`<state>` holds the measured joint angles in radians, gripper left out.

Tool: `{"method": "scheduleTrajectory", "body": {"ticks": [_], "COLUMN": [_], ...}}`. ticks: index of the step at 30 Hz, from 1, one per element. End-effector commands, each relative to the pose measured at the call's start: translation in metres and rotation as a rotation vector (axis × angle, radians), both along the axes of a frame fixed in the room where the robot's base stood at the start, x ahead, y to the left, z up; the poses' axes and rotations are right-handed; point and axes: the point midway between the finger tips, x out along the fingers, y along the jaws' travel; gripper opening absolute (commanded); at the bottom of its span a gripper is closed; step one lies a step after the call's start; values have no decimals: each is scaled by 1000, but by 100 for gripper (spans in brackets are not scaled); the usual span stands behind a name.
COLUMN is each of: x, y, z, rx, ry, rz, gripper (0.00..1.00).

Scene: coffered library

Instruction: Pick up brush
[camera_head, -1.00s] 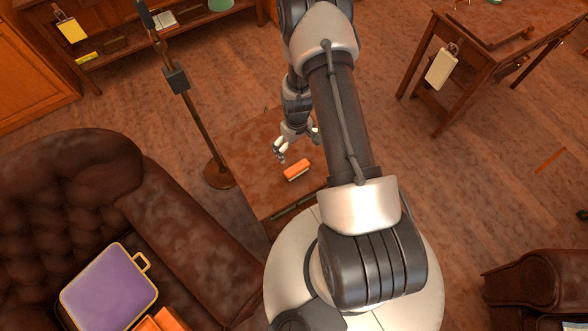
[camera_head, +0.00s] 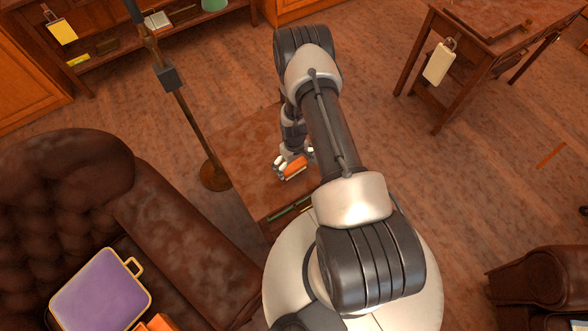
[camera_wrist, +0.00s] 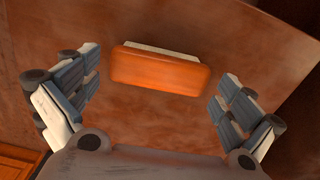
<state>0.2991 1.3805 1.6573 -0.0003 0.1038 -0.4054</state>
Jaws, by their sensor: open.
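The brush (camera_head: 294,166) has an orange back and a pale bristle side, and lies on the small wooden table (camera_head: 245,160). In the wrist view the brush (camera_wrist: 160,70) lies crosswise, its pale side showing along the far edge. My gripper (camera_head: 293,167) is low over the table at the brush. In the wrist view my gripper (camera_wrist: 157,95) is open, one finger to each side of the brush, with a gap at both ends. The brush sits slightly beyond the fingertips' middle in that view. Whether the fingertips touch the tabletop cannot be told.
A floor lamp pole (camera_head: 190,120) stands just left of the table. A brown leather sofa (camera_head: 170,215) with a purple case (camera_head: 102,290) is at the lower left. A desk (camera_head: 470,60) stands at the upper right. The floor on the right is mostly clear.

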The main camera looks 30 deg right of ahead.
Motion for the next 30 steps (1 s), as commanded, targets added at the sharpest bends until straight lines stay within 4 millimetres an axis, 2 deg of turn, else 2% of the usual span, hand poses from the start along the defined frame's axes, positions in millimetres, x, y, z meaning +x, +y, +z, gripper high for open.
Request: {"method": "scheduleTrajectory", "body": {"ticks": [1,3,11,25,30], "x": [-1,-1,0,0,0], "y": [0,0,0,0,0], "z": [-12,-19,-20,-19,-19], "rx": [1,0,-1,0,-1], "ry": [2,1,0,0,0], "rz": [0,0,0,0,0], "gripper": [100,100,99,68,66]}}
